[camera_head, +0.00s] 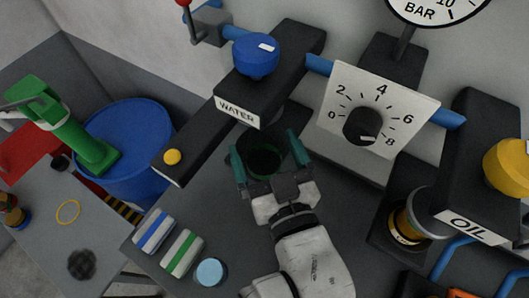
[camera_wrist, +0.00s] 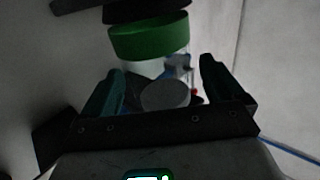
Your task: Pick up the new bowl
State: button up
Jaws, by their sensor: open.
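A clear bowl with a green rim (camera_wrist: 150,38) is ahead of my gripper (camera_wrist: 160,88) in the wrist view, with its see-through wall below the rim. In the head view it shows as a dark round green-rimmed shape (camera_head: 263,160) below and right of the WATER label. I cannot tell whether it stands on the bench or hangs from the block above. My gripper (camera_head: 268,160) is open, its teal fingers on either side of the bowl in the head view. Whether they touch it is unclear. A second bowl with amber content (camera_head: 405,228) sits under the OIL block.
The dark WATER block (camera_head: 285,65) with a blue knob is above the gripper. A dial panel (camera_head: 372,110) stands right. A striped blue-white block (camera_head: 154,231), a green-white one (camera_head: 182,254) and a pale blue disc (camera_head: 211,272) lie at front left.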

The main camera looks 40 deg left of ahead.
jog(key=shift+x, duration=1.5)
jog(key=shift+d, duration=0.1)
jog(key=c, duration=1.1)
jog(key=shift+c, duration=0.5)
jog(key=shift+r, duration=0.15)
